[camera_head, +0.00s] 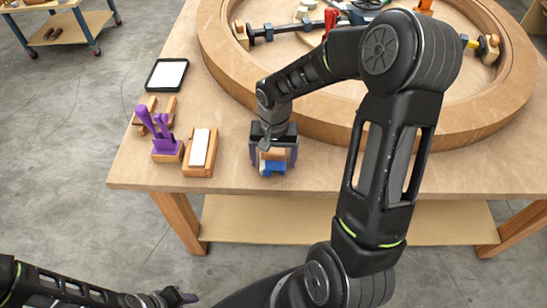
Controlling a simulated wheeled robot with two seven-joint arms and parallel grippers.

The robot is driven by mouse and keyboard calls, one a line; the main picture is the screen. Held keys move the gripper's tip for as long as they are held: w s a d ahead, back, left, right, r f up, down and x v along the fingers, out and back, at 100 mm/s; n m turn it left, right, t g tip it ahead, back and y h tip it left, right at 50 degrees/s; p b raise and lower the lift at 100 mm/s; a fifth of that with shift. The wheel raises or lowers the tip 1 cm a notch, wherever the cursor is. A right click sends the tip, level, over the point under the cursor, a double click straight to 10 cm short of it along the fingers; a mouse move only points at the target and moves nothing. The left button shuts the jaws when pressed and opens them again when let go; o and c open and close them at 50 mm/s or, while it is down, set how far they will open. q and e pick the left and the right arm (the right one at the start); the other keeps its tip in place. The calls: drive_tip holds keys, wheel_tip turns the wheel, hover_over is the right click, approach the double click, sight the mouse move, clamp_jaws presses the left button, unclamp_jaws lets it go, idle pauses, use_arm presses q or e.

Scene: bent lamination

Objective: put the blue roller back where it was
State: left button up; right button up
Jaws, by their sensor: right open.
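The blue roller (273,168) is near the front edge of the table, with a wooden part (272,154) just behind it. I cannot tell whether that part is its stand or its handle. My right gripper (273,161) reaches down over them, open, one finger on each side. Contact is not clear, and the gripper body hides the top. My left gripper (178,297) is low at the lower left, in front of the table and away from the roller. Its jaws are too small to read.
Left of the roller, a wooden block with a white strip (200,147), a holder with purple tools (163,145) and a black-framed white pad (166,75) sit on the table (140,173). A large curved wooden ring (220,70) with clamps fills the back.

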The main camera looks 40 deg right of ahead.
sight(274, 150)
wheel_tip(274, 150, up, 13)
drive_tip(key=shift+f, duration=0.1)
idle(0.3)
